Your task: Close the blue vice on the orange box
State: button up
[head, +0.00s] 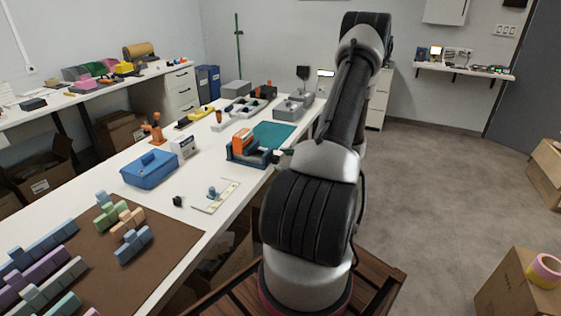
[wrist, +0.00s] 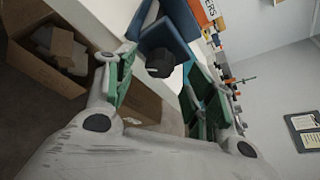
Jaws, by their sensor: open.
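The blue vice (head: 262,158) stands near the right edge of the long white workbench, and the orange box (head: 242,139) sits upright in it. I cannot tell whether there is a gap between the jaws and the box. My gripper (head: 282,154) is at the vice's right side, partly hidden behind my arm. In the wrist view my gripper (wrist: 160,66) is open, with its green-padded fingers on either side of a dark knob (wrist: 159,63) at the vice's end. The vice (wrist: 172,30) and part of the orange box (wrist: 199,12) show beyond; contact with the knob is unclear.
A teal mat (head: 273,135) lies just behind the vice. A blue bin (head: 150,169) and a white fixture plate (head: 216,196) are on the bench to the left and front. An open carton (wrist: 48,62) is below the bench edge.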

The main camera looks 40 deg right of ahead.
aim_at(278, 159)
jog(key=shift+x, duration=1.65)
jog(key=c, duration=1)
jog(key=m+g+y, duration=0.1)
jog(key=m+y, duration=0.1)
jog(key=m, duration=0.1)
jog(key=shift+d+m, duration=0.1)
jog(key=shift+m, duration=0.3)
jog(key=m+g+y, duration=0.1)
jog(key=m+y, duration=0.1)
jog(key=m, duration=0.1)
jog(key=shift+w+d+y, duration=0.1)
jog(key=shift+y, duration=0.2)
jog(key=shift+m, duration=0.3)
